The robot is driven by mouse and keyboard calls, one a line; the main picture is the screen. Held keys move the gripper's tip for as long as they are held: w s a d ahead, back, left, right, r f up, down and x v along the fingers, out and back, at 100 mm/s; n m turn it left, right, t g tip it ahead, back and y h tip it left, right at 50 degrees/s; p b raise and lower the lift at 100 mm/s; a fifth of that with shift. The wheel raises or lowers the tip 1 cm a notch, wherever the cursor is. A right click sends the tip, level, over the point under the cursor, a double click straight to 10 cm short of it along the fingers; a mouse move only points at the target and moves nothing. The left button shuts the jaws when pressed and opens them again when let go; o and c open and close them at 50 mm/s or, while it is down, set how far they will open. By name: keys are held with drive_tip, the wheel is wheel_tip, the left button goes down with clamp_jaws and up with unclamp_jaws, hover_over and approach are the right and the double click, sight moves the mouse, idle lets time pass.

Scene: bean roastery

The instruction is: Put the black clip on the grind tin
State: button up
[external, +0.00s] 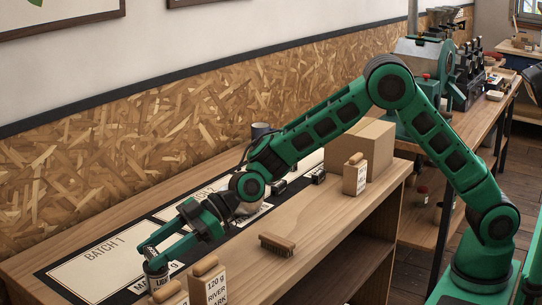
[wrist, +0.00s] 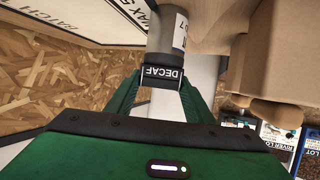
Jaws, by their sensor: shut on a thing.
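My gripper (external: 157,256) is at the near left end of the counter, low over the Batch 1 side of the mat. In the wrist view, a black clip (wrist: 162,76) lettered DECAF sits between my green fingers (wrist: 160,95), which are shut on it. A grey cylinder, which looks like the grind tin (wrist: 162,32), stands right beyond the clip with a white label on its side. The tin also shows under my fingers in the external view (external: 157,281). I cannot tell whether the clip touches the tin or is around its rim.
Wooden-topped label blocks (external: 216,287) stand close right of the tin. A brush (external: 277,244) lies on the counter's front part. Small black items (external: 318,176), a mug (external: 260,130), another block (external: 355,177) and a cardboard box (external: 368,150) are farther back.

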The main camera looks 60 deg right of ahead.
drive_tip(key=o, duration=1)
drive_tip(key=shift+f, duration=0.1)
drive_tip(key=shift+s+d+r, duration=0.1)
drive_tip(key=shift+d+r, duration=0.15)
drive_tip(key=shift+d, duration=0.05)
drive_tip(key=v, duration=1.1)
drive_tip(key=shift+s+d, duration=0.15)
